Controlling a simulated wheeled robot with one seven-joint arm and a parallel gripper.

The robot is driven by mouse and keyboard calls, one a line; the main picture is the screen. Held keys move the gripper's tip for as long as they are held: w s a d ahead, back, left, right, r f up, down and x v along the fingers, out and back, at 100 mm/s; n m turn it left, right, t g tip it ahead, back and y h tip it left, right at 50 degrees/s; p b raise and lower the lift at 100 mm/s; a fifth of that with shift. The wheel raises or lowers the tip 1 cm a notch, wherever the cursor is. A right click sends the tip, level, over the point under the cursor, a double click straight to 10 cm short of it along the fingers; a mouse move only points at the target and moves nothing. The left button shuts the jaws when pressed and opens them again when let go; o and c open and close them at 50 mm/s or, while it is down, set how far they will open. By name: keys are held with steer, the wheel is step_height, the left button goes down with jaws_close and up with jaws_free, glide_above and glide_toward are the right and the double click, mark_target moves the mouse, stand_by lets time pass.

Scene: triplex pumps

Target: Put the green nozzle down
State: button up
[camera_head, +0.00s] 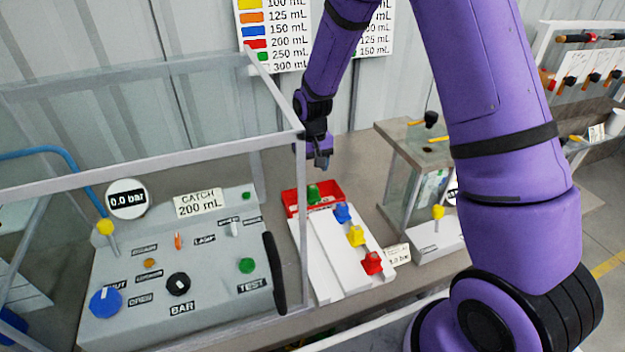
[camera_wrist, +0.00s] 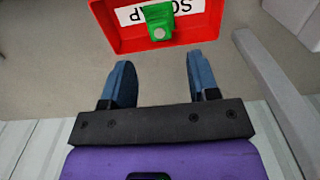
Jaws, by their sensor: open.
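The green nozzle (camera_head: 313,193) lies in a red tray (camera_head: 334,187) on the bench. In the wrist view the green nozzle (camera_wrist: 159,22) rests on a white "SCRAP" label inside the red tray (camera_wrist: 197,32). My gripper (camera_head: 322,160) is above and behind the tray in the head view. In the wrist view my gripper (camera_wrist: 162,80) has its two blue fingers apart, with nothing between them. The nozzle is clear of the fingers.
A white rack (camera_head: 335,259) with blue (camera_head: 343,213), yellow (camera_head: 356,236) and red (camera_head: 372,263) nozzles stands in front of the tray. A framed control panel (camera_head: 215,270) is at left. A glass-sided stand (camera_head: 408,185) is at right.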

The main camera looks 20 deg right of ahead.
steer(key=shift+r, duration=2.15)
step_height(320, 180, up, 11)
steer(key=t, duration=0.1)
glide_above(313, 186)
steer(key=s+d, duration=0.2)
steer(key=s, duration=0.3)
steer(key=s+d+r+t, duration=0.2)
steer(key=s+r, duration=0.6)
steer(key=r, duration=0.2)
steer(key=s+d+r+t, duration=0.1)
steer(key=s+r, duration=0.2)
steer(key=s, duration=0.6)
steer(key=s+d+r+t, duration=0.1)
steer(key=s+r, duration=0.2)
steer(key=s, duration=0.6)
steer(key=shift+s+d+r, duration=0.25)
steer(key=shift+s+d, duration=0.05)
steer(key=shift+d, duration=0.05)
steer(key=shift+a, duration=0.1)
